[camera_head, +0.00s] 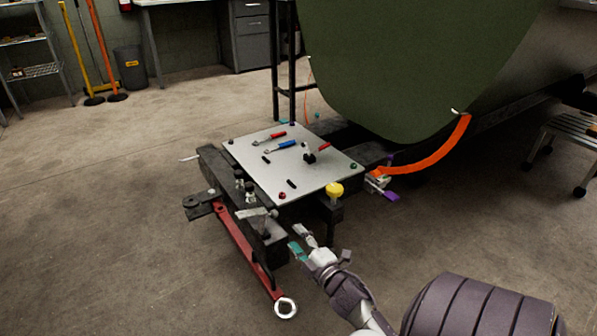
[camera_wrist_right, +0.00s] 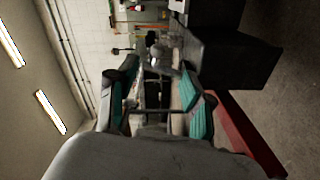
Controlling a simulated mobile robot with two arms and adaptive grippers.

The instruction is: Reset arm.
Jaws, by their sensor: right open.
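My right gripper (camera_head: 300,243) is open and empty, reaching up from the bottom of the head view. It is just in front of the near edge of the light metal plate (camera_head: 318,183), apart from it. In the right wrist view its two teal-padded fingers (camera_wrist_right: 158,98) stand apart with nothing held between them. My left gripper does not show in either view.
On the plate lie a red-handled tool (camera_head: 270,138), a blue-handled tool (camera_head: 282,146) and small dark parts. A yellow knob (camera_head: 334,189) stands at its near corner. A red bar (camera_head: 243,245) juts forward. The dark green fuselage (camera_head: 400,60) hangs behind.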

